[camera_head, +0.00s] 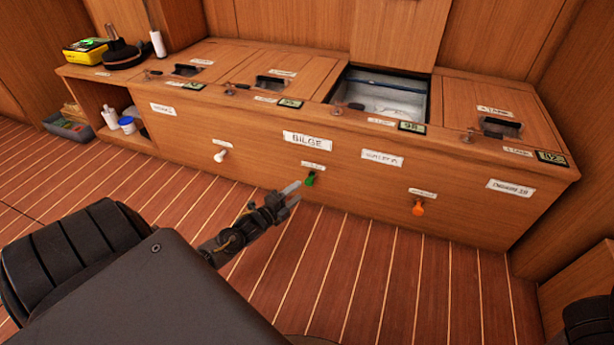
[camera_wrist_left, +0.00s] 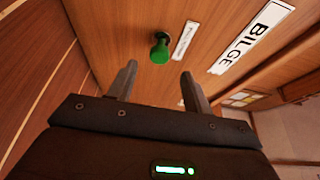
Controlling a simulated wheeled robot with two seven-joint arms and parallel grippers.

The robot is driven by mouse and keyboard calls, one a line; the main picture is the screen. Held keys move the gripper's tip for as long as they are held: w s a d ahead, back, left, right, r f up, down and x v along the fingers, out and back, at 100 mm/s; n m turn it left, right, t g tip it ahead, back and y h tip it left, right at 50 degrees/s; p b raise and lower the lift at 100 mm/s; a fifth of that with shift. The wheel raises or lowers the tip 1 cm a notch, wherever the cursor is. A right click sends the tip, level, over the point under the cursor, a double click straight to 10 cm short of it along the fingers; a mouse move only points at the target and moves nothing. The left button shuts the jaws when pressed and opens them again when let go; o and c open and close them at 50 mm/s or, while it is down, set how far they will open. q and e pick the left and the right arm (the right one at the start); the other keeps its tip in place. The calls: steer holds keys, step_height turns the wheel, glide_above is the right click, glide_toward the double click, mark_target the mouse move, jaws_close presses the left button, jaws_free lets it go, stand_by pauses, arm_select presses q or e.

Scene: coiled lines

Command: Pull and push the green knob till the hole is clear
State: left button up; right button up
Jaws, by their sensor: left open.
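The green knob (camera_head: 310,179) sticks out of the front of the wooden locker (camera_head: 250,150), under the BILGE label (camera_head: 308,141). In the left wrist view the knob (camera_wrist_left: 160,52) stands just beyond my fingertips, roughly midway between them. My left gripper (camera_head: 293,191) is open and empty, pointing at the knob and apart from it. Its two fingers also show in the left wrist view (camera_wrist_left: 158,76). An open hatch (camera_head: 421,102) in the locker top shows a pale grey inside with a dark bit at its near left; I cannot tell whether this is the hole. My right gripper is out of view.
A white knob (camera_head: 220,156) sits left of the green one, an orange knob (camera_head: 418,208) to the right. Closed lids with dark latches and small displays line the top. A yellow box (camera_head: 86,51) stands at far left, bottles (camera_head: 110,117) below. The striped floor (camera_head: 370,270) before the locker is clear.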

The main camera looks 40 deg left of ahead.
mark_target(307, 184)
arm_select(q)
steer(key=w+b, duration=0.1)
steer(key=w, duration=0.2)
steer(key=w+b, duration=0.2)
steer(key=w, duration=0.1)
steer(key=shift+d+f, duration=0.15)
steer(key=shift+f, duration=0.05)
steer(key=shift+w+r, duration=0.15)
steer(key=shift+w, duration=0.5)
steer(key=shift+c, duration=0.2)
jaws_close()
